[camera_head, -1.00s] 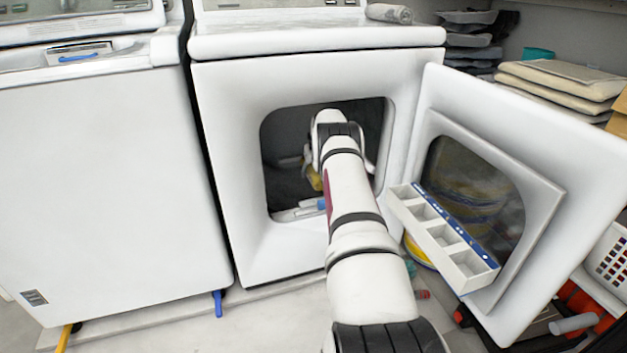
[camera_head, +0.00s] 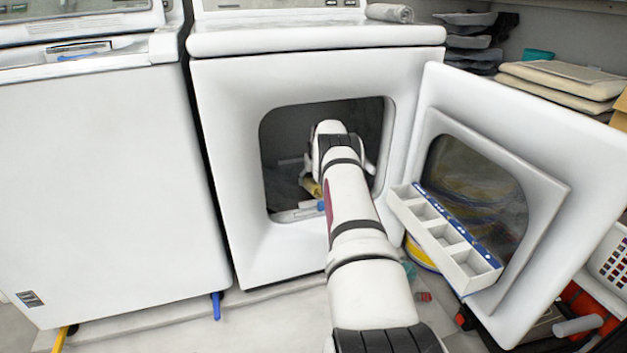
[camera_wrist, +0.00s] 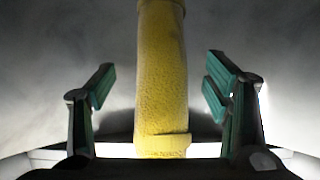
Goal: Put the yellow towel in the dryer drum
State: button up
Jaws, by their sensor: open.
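The yellow towel (camera_wrist: 161,75) is a rolled, textured cylinder in the wrist view, running from the top edge down between my fingers. A small yellow part of it (camera_head: 312,187) shows inside the dryer drum opening (camera_head: 282,150) in the head view, mostly hidden by my arm. My gripper (camera_wrist: 162,88) is open, with one green-padded finger on each side of the towel and a visible gap on both sides. In the head view my arm reaches through the dryer's front opening, and the fingertips are hidden.
The dryer door (camera_head: 520,170) stands open to the right, with a white compartment tray (camera_head: 443,235) in front of it. A white washer (camera_head: 105,180) stands to the left. A blue and white item (camera_head: 300,212) lies at the opening's lower lip.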

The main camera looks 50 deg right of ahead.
jog(key=shift+r, duration=0.45)
jog(key=p+v, duration=0.3)
jog(key=v, duration=0.2)
jog(key=shift+r, duration=0.15)
jog(key=s+a+p, duration=0.1)
jog(key=s+a, duration=0.1)
jog(key=s, duration=0.1)
jog(key=s+a+p, duration=0.1)
jog(key=s, duration=0.2)
jog(key=s+a+p, duration=0.2)
jog(key=s, duration=0.1)
jog(key=shift+s+a+f, duration=0.1)
jog(key=shift+a+f, duration=0.2)
jog(key=shift+s+a, duration=0.35)
jog(key=shift+s, duration=0.15)
jog(key=shift+s+f, duration=0.1)
